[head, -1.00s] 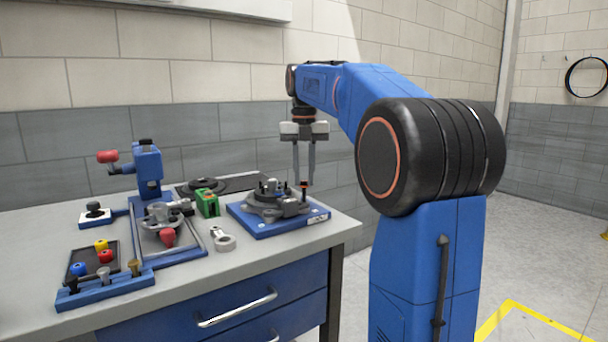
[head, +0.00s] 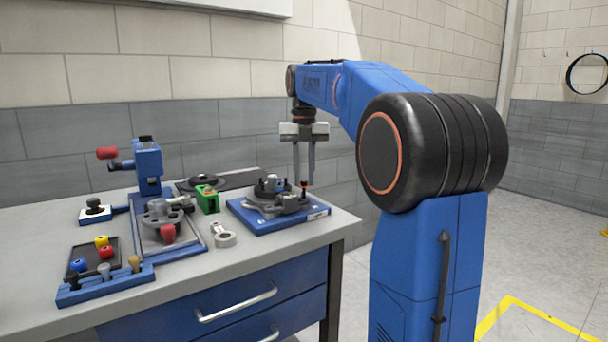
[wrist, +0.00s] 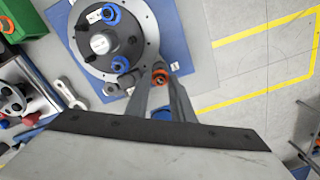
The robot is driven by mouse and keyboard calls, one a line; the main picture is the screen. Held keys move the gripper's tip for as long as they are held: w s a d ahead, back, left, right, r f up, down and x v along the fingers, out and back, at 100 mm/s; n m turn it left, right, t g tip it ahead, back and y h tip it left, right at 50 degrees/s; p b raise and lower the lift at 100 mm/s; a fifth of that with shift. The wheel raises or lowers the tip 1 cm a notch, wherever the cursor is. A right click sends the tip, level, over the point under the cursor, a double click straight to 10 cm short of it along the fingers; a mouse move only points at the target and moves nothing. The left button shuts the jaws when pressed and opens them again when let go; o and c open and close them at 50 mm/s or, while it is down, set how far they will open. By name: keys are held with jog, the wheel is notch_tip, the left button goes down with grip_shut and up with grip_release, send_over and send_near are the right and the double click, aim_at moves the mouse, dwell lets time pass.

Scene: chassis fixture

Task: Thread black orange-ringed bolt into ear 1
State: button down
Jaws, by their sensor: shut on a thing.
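My gripper (head: 304,183) points straight down at the right side of the fixture, its two fingers close together. It is shut on the black orange-ringed bolt (head: 304,184). In the wrist view the bolt's orange ring (wrist: 160,77) shows between the fingertips. The fixture's blue base plate (head: 300,220) carries a round grey chassis part (head: 257,206) with a black disc on top. The bolt is at the right edge of this part. I cannot tell whether its tip is inside an ear, and the ear's number is not readable.
Two blue-ringed bolts (wrist: 111,14) (wrist: 120,64) stand on the disc. A green block (head: 207,199) and a grey ring-ended part (head: 223,238) lie left of the fixture. Further left are a blue press (head: 148,165) and a blue rack (head: 105,285). The table edge is close on the right.

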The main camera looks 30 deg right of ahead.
aim_at(304, 181)
jog(key=shift+f, duration=1.35)
dwell(1.0)
jog(key=shift+f+m, duration=0.1)
jog(key=shift+m, duration=1.6)
jog(key=shift+m, duration=1.7)
jog(key=shift+f, duration=0.1)
jog(key=shift+m, duration=1.7)
jog(key=shift+m, duration=0.3)
